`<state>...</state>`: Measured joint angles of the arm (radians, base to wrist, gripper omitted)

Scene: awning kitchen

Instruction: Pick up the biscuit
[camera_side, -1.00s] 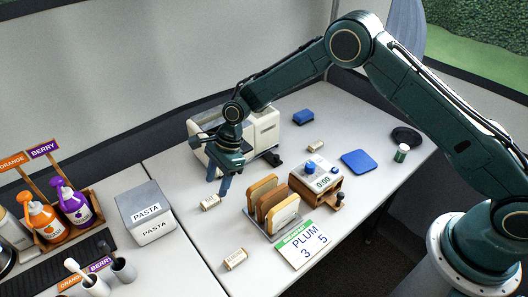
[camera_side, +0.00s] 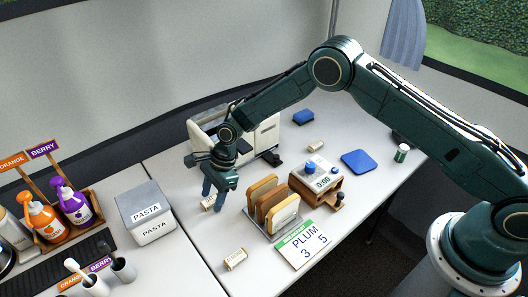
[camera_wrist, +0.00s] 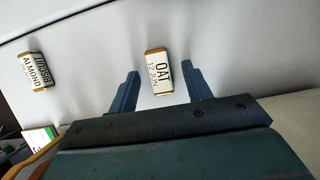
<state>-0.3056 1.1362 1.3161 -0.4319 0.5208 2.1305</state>
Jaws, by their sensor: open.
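A small packet labelled OAT (camera_wrist: 159,73) lies on the counter between my gripper's fingertips in the wrist view. In the side view this packet (camera_side: 206,203) is partly covered by the fingers. My gripper (camera_side: 212,203) is open, pointing down at it; its fingers also show in the wrist view (camera_wrist: 160,69), one on each side, with gaps to the packet. A second packet, labelled ALMOND BISCUIT (camera_wrist: 35,72), lies at the left of the wrist view and appears to be the one at the front in the side view (camera_side: 235,259).
A toast rack (camera_side: 256,222) with bread slices stands right of my gripper, with a PLUM card (camera_side: 304,244) in front. A toaster (camera_side: 265,137) is behind, a PASTA box (camera_side: 146,212) left.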

